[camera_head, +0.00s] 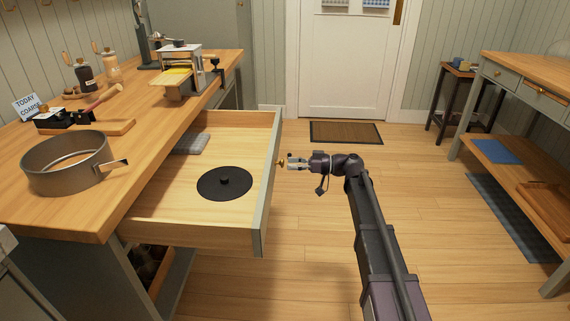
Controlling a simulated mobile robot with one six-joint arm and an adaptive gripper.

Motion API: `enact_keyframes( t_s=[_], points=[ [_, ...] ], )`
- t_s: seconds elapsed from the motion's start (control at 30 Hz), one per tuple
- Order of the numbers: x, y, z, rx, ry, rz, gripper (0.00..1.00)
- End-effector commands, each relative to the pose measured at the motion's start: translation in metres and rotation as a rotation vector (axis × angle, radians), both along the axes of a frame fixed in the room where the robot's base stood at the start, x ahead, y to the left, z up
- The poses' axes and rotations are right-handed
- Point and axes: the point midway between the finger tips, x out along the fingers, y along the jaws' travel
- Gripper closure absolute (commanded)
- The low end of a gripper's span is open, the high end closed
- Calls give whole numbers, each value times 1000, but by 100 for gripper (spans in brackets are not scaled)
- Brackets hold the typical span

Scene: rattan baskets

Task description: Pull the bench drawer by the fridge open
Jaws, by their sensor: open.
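The bench drawer (190,232) stands pulled well out from under the wooden bench top on the left. Its front panel is grey-green with a small brass knob (281,163). Inside lie a black round disc with a centre knob (224,182) and a folded grey cloth (191,144). My gripper (290,162) is open, just right of the brass knob, pointing left at it. The fingertips are very close to the knob; I cannot tell whether they touch it. No fridge can be made out for certain.
The bench top (110,180) holds a metal ring pan (66,163), a slicer-like device (183,70) and jars. A second bench (545,75) stands at the right.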

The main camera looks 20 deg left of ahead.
Motion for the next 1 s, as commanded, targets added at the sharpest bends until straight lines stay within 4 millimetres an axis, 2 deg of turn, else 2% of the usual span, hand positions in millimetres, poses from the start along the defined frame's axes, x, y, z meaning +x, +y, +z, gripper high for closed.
enact_keyframes(
  t_s=[0.3,0.5,0.7,1.0],
  points=[
    [11,-50,0,0,0,-1,21],
    [16,-75,0,0,0,1,21],
    [18,-87,0,0,0,1,21],
    [18,-88,0,1,0,2,21]
  ],
)
